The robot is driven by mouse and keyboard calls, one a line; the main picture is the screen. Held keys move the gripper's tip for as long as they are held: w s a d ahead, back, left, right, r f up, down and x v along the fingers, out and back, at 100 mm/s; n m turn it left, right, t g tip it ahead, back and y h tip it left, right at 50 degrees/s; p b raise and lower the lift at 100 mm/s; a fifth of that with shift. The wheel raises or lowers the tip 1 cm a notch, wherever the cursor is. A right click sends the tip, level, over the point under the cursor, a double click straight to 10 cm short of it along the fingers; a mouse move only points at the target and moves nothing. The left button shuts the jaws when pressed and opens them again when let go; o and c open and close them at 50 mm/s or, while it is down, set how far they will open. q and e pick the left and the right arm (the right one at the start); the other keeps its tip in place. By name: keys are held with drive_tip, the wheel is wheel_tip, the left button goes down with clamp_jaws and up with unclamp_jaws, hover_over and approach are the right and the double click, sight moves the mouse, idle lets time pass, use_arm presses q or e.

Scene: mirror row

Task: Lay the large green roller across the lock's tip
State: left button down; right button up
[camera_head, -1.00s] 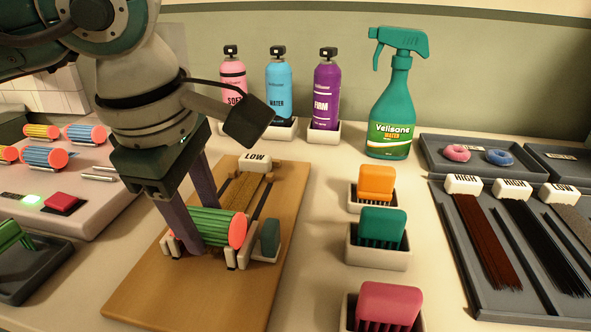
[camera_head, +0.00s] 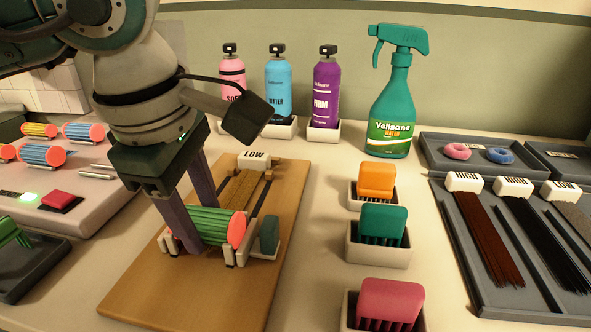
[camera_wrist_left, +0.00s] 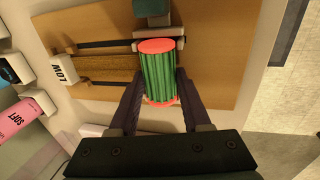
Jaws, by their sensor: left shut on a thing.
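The large green roller (camera_head: 211,227) has a ridged green body and coral ends. It lies crosswise at the near end of the lock (camera_head: 236,193), a brown strand on the wooden board with a white LOW tag (camera_head: 254,160). My left gripper (camera_head: 188,236) is shut on the roller, with one finger on each side. The left wrist view also shows the roller (camera_wrist_left: 158,72) between the fingers (camera_wrist_left: 157,98), with the lock (camera_wrist_left: 105,68) running away to the left. The roller and fingers hide the lock's tip, so contact with it cannot be seen. My right gripper is out of view.
The wooden board (camera_head: 180,290) has pale supports and a teal pad (camera_head: 270,235) beside the roller. Combs in white holders (camera_head: 378,252) stand to the right. Several rollers (camera_head: 45,155) sit on the heater at left. Bottles (camera_head: 326,90) and a spray bottle (camera_head: 390,120) stand behind.

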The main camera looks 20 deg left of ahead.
use_arm(q)
drive_tip(key=shift+c, duration=1.4)
unclamp_jaws()
drive_tip(key=shift+o, duration=0.3)
drive_tip(key=shift+o, duration=1.1)
drive_tip(key=shift+r, duration=0.1)
drive_tip(key=shift+w+p+v, duration=0.25)
drive_tip(key=shift+p+v, duration=0.55)
drive_tip(key=shift+v, duration=0.3)
drive_tip(key=shift+w+p+v, duration=0.25)
drive_tip(key=shift+p+v, duration=0.6)
drive_tip(key=shift+v, duration=0.3)
drive_tip(key=shift+w+p+v, duration=0.25)
drive_tip(key=shift+p+v, duration=0.55)
drive_tip(key=shift+v, duration=0.3)
drive_tip(key=shift+a+r, duration=0.15)
